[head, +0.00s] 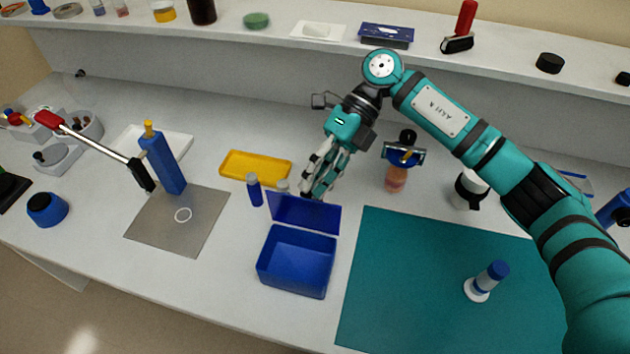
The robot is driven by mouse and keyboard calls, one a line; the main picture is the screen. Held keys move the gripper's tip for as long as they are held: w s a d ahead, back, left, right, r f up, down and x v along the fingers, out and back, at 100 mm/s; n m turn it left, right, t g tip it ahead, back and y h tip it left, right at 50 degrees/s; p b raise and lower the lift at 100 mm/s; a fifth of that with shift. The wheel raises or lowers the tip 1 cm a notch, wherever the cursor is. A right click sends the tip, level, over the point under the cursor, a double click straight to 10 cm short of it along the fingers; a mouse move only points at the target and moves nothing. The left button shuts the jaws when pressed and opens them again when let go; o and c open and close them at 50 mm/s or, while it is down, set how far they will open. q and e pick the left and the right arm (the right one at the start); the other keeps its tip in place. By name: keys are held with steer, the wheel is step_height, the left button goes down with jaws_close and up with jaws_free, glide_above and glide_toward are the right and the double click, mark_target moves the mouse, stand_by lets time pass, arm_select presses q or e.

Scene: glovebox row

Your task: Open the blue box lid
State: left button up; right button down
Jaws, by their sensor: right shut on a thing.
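The blue box (293,284) stands on the white bench, and its inside shows from above. Its blue lid (305,215) stands raised at the box's back edge, tilted away from the opening. My right gripper (312,192) reaches down from behind to the lid's top edge and is shut on it; the fingertips are partly hidden behind the lid. My left gripper is not in view.
A small blue bottle (254,190) and a yellow tray (255,168) stand left of the lid. A teal mat (430,290) lies right of the box, with a blue-capped white item (486,281) on it. A grey mat (180,225) lies to the left.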

steer(key=shift+s+d+f, duration=0.1)
steer(key=shift+d+f, duration=0.1)
steer(key=shift+f, duration=0.85)
steer(key=c, duration=1.3)
jaws_free()
steer(key=shift+o, duration=0.7)
steer(key=shift+a, duration=0.2)
steer(key=shift+w+r, duration=0.2)
step_height(320, 180, up, 10)
